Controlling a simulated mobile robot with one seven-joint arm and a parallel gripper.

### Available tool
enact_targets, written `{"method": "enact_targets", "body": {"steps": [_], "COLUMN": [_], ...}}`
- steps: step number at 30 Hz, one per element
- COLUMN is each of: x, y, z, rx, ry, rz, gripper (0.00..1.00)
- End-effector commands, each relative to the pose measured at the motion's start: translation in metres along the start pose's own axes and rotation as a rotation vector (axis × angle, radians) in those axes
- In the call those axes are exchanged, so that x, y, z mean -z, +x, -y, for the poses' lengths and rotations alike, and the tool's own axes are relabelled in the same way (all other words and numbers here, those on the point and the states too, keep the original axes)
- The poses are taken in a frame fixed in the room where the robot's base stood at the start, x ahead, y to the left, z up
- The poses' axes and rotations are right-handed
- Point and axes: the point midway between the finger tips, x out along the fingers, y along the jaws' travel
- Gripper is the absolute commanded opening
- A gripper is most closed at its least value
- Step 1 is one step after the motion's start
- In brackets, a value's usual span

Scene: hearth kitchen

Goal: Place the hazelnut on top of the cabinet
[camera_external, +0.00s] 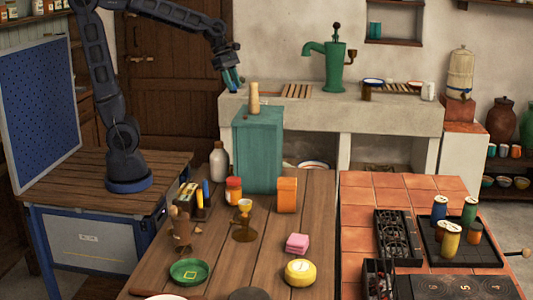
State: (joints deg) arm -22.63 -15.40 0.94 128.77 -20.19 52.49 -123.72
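A teal cabinet (258,155) stands at the far end of the wooden table. A tan, bottle-shaped wooden item (254,98) stands upright on its top, toward the back. My gripper (233,84) points down above and slightly left of the cabinet top in the picture, left of the tan item and apart from it. Its teal fingers look close together, but they are too small to tell whether they are shut or hold anything.
A stone sink counter (400,115) stands behind.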

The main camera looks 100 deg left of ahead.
Motion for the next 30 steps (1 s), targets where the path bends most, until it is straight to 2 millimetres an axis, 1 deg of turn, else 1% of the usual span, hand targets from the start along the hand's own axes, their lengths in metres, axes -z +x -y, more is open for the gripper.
{"method": "enact_targets", "body": {"steps": [2,5,8,11,18,23,24,30], "x": [0.0,0.002,0.005,0.011,0.033,0.051,0.056,0.081], "y": [-0.004,-0.007,-0.011,-0.015,-0.024,-0.028,-0.029,-0.032], "z": [0.001,0.008,0.023,0.044,0.092,0.119,0.125,0.153], "rx": [0.0,-0.002,-0.008,-0.014,-0.027,-0.031,-0.031,-0.03], "ry": [0.008,0.075,0.241,0.483,1.109,1.523,1.627,2.14], "rz": [0.0,-0.003,-0.009,-0.021,-0.055,-0.083,-0.092,-0.137], "gripper": [0.35,0.35,0.35,0.35,0.35,0.35,0.35,0.35]}}
